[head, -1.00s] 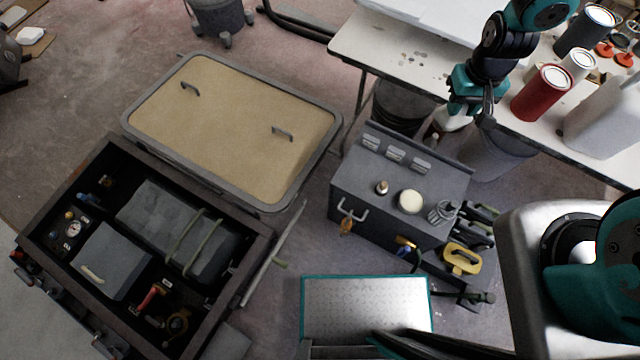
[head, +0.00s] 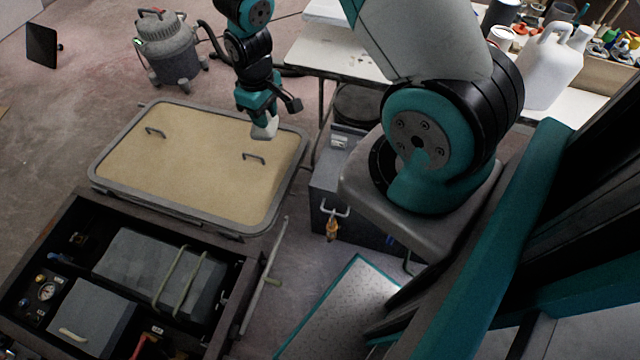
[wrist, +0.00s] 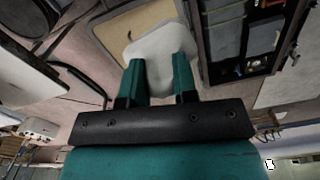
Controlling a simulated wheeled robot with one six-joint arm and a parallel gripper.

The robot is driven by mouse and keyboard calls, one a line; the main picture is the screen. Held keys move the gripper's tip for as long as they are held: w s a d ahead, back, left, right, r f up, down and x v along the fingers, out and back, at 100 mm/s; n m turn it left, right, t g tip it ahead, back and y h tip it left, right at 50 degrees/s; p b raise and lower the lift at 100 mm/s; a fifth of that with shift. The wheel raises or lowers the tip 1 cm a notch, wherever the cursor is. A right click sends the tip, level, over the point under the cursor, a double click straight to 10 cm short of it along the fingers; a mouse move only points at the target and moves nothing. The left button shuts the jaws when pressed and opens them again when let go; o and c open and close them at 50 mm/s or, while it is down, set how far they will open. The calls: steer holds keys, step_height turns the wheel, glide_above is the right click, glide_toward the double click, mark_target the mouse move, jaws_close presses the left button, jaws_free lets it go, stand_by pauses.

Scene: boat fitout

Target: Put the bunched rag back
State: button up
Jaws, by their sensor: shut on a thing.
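The bunched rag (head: 265,128) is a small white crumpled lump. My gripper (head: 262,113) is shut on it and points down. In the head view the rag appears in front of the right far part of the tan panel with two handles (head: 200,185); its height above the panel is hard to tell. In the wrist view the rag (wrist: 160,38) sits between the two teal fingers of my gripper (wrist: 158,66) and bulges out beyond their tips. The tan panel (wrist: 150,14) shows behind it.
An open dark crate (head: 245,262) with grey cases stands at front left. A grey toolbox (head: 345,225) is partly hidden by my arm. A white table (head: 330,58) stands behind, and a grey vacuum (head: 168,58) at the back left. Bare floor (head: 75,125) lies left of the panel.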

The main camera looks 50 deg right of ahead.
steer(key=s+d+f+n+b, duration=0.2)
steer(key=d+f+n+b, duration=0.6)
steer(key=d+f+b, duration=0.5)
steer(key=s+d+f+n+b, duration=0.2)
steer(key=d+f+n+b, duration=0.65)
steer(key=b, duration=0.75)
steer(key=shift+m, duration=0.45)
steer(key=f+b, duration=0.1)
steer(key=f, duration=0.5)
steer(key=f+b, duration=0.1)
steer(key=f, duration=0.6)
steer(key=f+b, duration=0.2)
steer(key=f, duration=0.4)
steer(key=shift+w+a+f, duration=0.2)
steer(key=shift+a+f, duration=0.05)
steer(key=shift+f, duration=0.1)
steer(key=shift+f, duration=0.2)
steer(key=o, duration=0.8)
steer(key=shift+r, duration=0.1)
